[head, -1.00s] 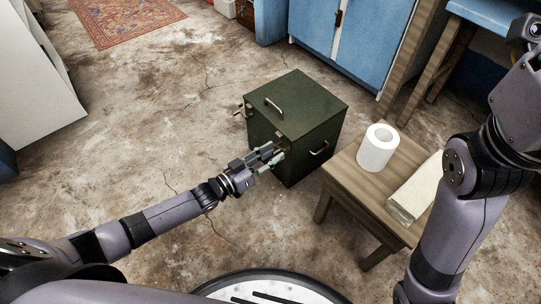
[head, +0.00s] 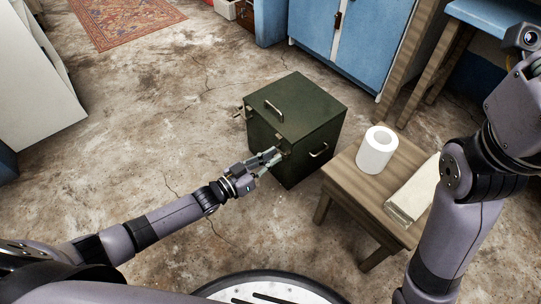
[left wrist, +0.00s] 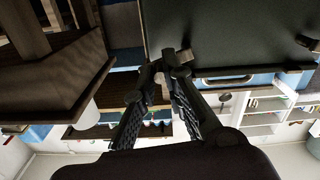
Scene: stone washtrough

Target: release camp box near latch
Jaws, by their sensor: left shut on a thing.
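The dark green camp box (head: 315,108) stands on the floor with its lid down. A metal handle (head: 274,110) is on the lid. My left gripper (head: 274,156) is at the box's near side, by the corner facing me. In the left wrist view its fingers (left wrist: 172,68) are closed together on the small metal near latch (left wrist: 178,56), at the edge of the dark box (left wrist: 235,35). The fingers hide much of this latch in the head view. Another latch (head: 240,113) sticks out at the box's left side. My right arm is at the right; its gripper is out of view.
A wooden stool (head: 345,185) stands close to the box's right, with a white paper roll (head: 376,150) and a pale block (head: 412,198) on it. Blue cabinets (head: 350,45) are behind. The floor left of the box is clear.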

